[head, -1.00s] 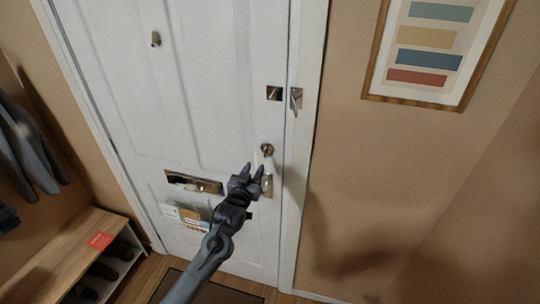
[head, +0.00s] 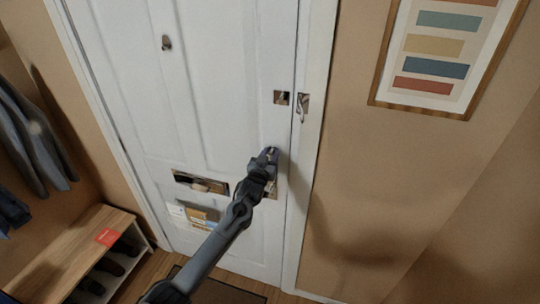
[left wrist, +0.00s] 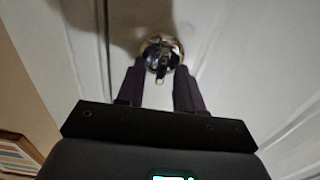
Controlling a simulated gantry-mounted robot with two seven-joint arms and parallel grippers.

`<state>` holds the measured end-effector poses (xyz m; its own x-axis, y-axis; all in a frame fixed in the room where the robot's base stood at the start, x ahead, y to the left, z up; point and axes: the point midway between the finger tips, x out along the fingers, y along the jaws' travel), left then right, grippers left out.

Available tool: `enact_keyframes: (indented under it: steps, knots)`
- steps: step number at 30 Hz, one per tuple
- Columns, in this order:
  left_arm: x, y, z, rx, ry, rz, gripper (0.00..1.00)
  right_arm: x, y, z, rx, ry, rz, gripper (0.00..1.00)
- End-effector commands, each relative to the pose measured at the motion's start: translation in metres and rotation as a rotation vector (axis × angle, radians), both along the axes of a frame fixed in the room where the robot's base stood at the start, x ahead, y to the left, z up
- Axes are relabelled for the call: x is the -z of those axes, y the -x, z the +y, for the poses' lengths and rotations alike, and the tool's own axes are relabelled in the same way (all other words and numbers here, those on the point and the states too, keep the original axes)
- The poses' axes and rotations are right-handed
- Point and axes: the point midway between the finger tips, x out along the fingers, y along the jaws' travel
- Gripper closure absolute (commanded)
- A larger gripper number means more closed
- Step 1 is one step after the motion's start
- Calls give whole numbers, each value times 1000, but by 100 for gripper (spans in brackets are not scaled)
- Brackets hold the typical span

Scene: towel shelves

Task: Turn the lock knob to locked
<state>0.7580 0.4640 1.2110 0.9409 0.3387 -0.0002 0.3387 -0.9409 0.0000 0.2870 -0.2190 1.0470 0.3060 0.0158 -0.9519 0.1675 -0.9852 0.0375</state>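The lock knob (left wrist: 161,56) is a round, shiny metal piece on the white door (head: 225,110), with a dark thumb-turn tab pointing down in the left wrist view. In the head view the knob is hidden behind my left gripper (head: 270,153). In the left wrist view my left gripper (left wrist: 161,70) is open, with one dark finger on each side of the tab. Gaps show between the fingers and the tab; I cannot tell whether the fingertips touch the round base. My right gripper is not in view.
A metal plate (head: 281,97) and a latch piece (head: 302,107) sit above the gripper at the door edge. A letter slot (head: 200,184) is lower left. A shoe bench (head: 75,250) stands at left, and a framed picture (head: 440,55) hangs at right.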

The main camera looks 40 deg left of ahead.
Motion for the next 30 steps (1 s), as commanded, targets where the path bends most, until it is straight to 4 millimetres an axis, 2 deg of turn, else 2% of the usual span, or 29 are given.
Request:
enact_keyframes:
  steps: [8, 15, 30]
  knots:
    - [0, 0, 0, 0, 0, 0, 65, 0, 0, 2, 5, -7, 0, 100]
    - [0, 0, 0, 0, 0, 0, 100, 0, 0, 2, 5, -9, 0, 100]
    - [0, 0, 0, 0, -64, 22, 100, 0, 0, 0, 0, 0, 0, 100]
